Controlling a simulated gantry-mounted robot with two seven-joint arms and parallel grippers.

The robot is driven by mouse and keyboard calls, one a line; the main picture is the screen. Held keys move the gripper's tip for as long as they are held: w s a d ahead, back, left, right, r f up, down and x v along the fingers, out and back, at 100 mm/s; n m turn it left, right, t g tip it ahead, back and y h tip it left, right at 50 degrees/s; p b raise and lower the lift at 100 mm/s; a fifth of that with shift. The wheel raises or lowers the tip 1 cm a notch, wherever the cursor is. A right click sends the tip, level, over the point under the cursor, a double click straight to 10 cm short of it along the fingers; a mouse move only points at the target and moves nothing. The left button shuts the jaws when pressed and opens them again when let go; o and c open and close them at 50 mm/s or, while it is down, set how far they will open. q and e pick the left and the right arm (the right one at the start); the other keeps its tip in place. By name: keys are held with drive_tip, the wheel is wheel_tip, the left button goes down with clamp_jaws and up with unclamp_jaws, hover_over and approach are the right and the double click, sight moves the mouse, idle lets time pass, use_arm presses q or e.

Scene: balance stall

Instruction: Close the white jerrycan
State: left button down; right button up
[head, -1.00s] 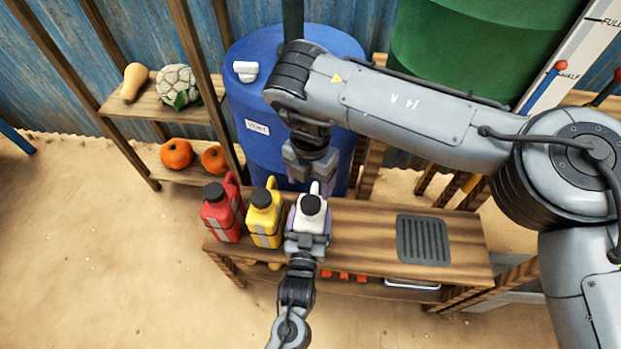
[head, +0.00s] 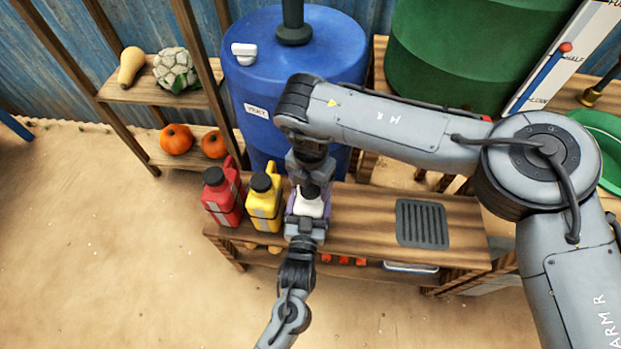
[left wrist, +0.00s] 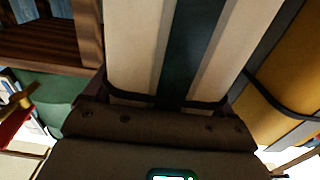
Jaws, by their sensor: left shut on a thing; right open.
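The white jerrycan (head: 308,208) stands upright on the wooden bench, right of the yellow one, with a black cap (head: 309,191) at its top. Whether the cap is fully seated cannot be told. My left gripper (head: 306,222) is shut on the jerrycan's body from the front, with its fingers on both sides. In the left wrist view the can's pale body (left wrist: 140,50) with a dark stripe fills the middle. My right gripper (head: 309,178) is open, pointing down just above or around the cap. It partly hides the can's top, and contact with the cap is unclear.
A yellow jerrycan (head: 265,206) and a red jerrycan (head: 222,198) stand close on the left. A dark slatted grate (head: 421,223) lies on the bench (head: 365,215) to the right. A blue barrel (head: 290,75) stands right behind the bench.

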drive_tip(key=c, duration=1.1)
drive_tip(key=o, duration=1.3)
drive_tip(key=shift+c, duration=0.2)
drive_tip(key=shift+r, duration=0.1)
wheel_tip(320, 180, up, 12)
use_arm(q)
unclamp_jaws()
